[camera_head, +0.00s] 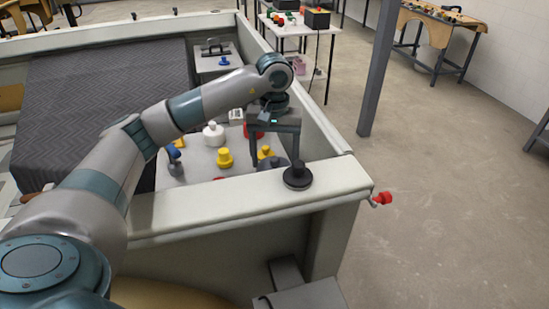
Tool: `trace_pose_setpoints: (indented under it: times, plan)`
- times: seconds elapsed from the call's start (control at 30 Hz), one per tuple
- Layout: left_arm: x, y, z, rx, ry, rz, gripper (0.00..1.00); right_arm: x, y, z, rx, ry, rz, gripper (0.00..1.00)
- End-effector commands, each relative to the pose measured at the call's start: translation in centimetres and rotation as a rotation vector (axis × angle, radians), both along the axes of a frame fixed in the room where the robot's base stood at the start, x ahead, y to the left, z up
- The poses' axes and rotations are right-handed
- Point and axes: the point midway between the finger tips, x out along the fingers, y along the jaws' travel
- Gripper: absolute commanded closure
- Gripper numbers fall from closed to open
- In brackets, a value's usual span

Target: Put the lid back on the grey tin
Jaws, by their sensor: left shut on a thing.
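My left gripper (275,163) comes in from the left, points down over the light grey surface near the box's right corner, and its two fingers are apart. Between the fingertips is a small grey knobbed piece (278,161) that looks like a lid, and the gripper is shut on it. A yellow knobbed piece (265,152) shows just behind it. I cannot tell which thing is the grey tin. My right gripper is not in view.
A white knobbed jar (213,134), a yellow knobbed piece (225,159) and a blue piece (175,147) stand on the surface left of the gripper. The pale ledge (225,200) runs in front. A red handle (383,198) sticks out at the corner.

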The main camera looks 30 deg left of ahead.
Motion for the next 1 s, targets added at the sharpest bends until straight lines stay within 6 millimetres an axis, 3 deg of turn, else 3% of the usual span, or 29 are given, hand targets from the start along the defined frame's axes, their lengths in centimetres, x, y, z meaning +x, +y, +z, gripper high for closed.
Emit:
trace_pose_setpoints:
  times: [1.0]
  plan:
    - [0.02,0.02,-0.03,0.0,-0.001,0.0,0.5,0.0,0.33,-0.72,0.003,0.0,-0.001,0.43]
